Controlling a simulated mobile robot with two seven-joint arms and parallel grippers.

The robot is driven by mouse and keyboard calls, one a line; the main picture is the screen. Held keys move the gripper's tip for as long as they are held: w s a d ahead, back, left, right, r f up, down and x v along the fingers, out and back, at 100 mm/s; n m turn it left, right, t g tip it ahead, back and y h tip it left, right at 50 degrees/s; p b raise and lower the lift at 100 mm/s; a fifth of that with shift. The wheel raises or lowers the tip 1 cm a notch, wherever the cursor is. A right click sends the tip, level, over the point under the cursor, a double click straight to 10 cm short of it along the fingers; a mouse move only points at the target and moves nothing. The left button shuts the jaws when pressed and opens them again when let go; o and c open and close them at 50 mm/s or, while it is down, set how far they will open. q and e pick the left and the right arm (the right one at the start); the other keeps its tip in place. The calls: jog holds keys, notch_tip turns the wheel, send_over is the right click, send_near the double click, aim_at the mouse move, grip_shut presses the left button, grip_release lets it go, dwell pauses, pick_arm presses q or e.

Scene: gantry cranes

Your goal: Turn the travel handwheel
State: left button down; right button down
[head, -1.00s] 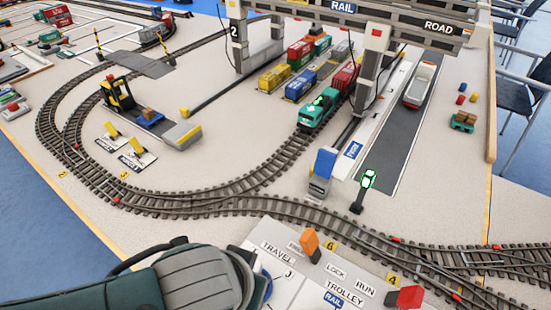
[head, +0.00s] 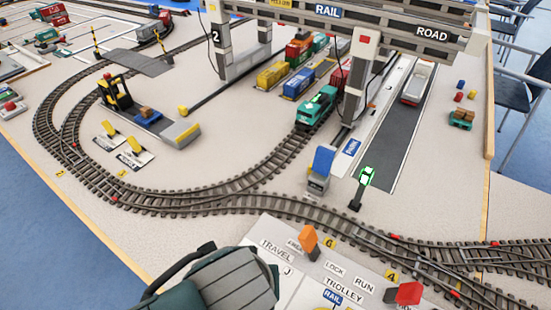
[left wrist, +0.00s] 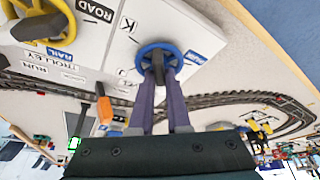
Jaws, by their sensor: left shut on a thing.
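The blue travel handwheel (left wrist: 172,56) stands on the white control panel (left wrist: 125,22) in the left wrist view. My left gripper (left wrist: 158,72) is shut on it, with its two fingers at the wheel. In the head view my left arm covers the handwheel and the fingertips, beside the TRAVEL label (head: 276,250). The grey gantry crane (head: 350,95) with RAIL and ROAD signs straddles the tracks at the back. My right gripper is not in view.
An orange lever (head: 308,238) and a red lever (head: 408,293) stand on the panel. A yellow handwheel (left wrist: 40,22) is near the TROLLEY label. Curved track (head: 200,198) runs behind the panel. A green-lit signal (head: 366,178) stands beyond it.

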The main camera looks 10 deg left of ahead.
pick_arm(q)
jog(key=c, duration=0.9)
grip_release()
jog(key=p+v, duration=0.4)
jog(key=v, duration=0.6)
